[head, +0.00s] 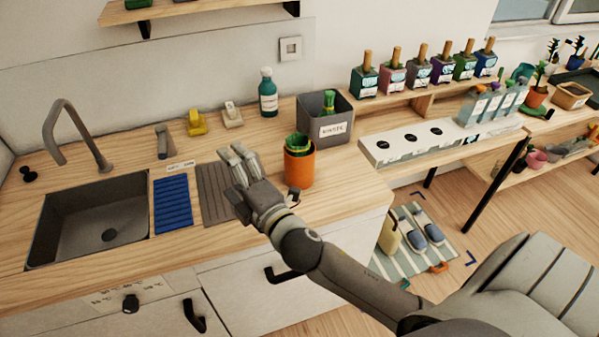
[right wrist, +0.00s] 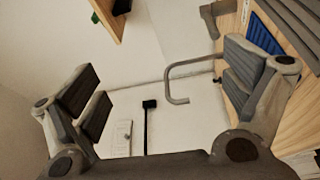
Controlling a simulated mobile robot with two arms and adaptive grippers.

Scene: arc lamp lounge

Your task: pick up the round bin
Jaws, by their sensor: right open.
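The round bin (head: 300,167) is an orange cylinder standing upright on the wooden counter in the head view, with something green inside it. My right gripper (head: 238,160) is just left of the bin, over the grey ribbed mat. It is open and empty and looks apart from the bin. In the right wrist view, the gripper's two fingers (right wrist: 165,95) stand wide apart with nothing between them, and the bin does not show there. My left gripper is in neither view.
A square grey bin (head: 338,128) with a label stands close behind the round bin. A green bottle (head: 268,97) is further back. The sink (head: 70,238) and blue ribbed mat (head: 173,204) lie left. The faucet (right wrist: 180,98) shows in the right wrist view.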

